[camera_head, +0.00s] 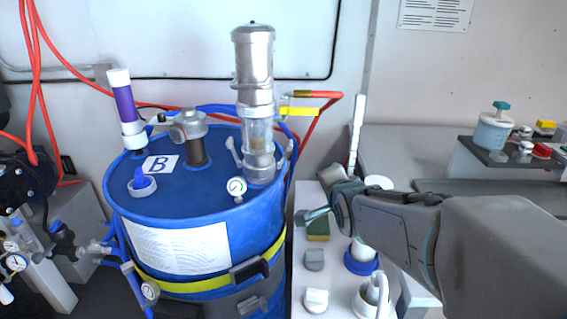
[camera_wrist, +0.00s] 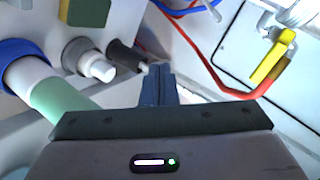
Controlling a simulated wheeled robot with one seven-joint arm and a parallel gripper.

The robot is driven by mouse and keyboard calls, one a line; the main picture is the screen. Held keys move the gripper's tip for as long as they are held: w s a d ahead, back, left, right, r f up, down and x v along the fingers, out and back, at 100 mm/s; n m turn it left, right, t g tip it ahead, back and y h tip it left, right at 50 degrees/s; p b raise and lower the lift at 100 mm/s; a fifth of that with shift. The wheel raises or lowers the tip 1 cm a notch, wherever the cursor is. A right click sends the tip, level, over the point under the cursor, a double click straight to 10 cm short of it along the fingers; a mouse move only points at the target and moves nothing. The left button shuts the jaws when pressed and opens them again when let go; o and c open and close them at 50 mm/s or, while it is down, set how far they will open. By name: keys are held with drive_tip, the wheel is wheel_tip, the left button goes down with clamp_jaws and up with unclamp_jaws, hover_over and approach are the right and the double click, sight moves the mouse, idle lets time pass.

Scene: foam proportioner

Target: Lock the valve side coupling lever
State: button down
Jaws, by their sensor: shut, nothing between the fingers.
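A silver cylindrical coupling assembly (camera_head: 259,160) stands upright on the blue drum marked B (camera_head: 200,205). A light lever arm (camera_head: 235,152) shows on its left side and another (camera_head: 290,152) on its right. I cannot tell which one is on the valve side or how each is latched. A yellow handle (camera_head: 300,111) sits just behind and right of the assembly; a yellow handle also shows in the wrist view (camera_wrist: 272,56). My gripper (camera_head: 306,215) is shut and empty, right of the drum and above the white bench, apart from the coupling. Its closed fingers show in the wrist view (camera_wrist: 158,80).
The white bench (camera_head: 298,270) holds a green-yellow block (camera_head: 318,229), grey and white knobs (camera_head: 314,259) and a blue-ringed cylinder (camera_head: 360,260) close to my arm. A tray with small parts (camera_head: 495,155) is at far right. Red hoses (camera_head: 35,80) hang at left.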

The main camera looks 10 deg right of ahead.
sight(285, 155)
drive_tip(key=w+a+m+t+y+b, duration=0.1)
drive_tip(key=w+a+m+t+b, duration=0.2)
drive_tip(key=w, duration=1.4)
drive_tip(key=m+t+b, duration=0.3)
drive_tip(key=m+b, duration=0.1)
drive_tip(key=m, duration=0.1)
drive_tip(key=shift+w+a+f+m, duration=0.2)
drive_tip(key=shift+f+m, duration=0.1)
drive_tip(key=shift+f, duration=0.05)
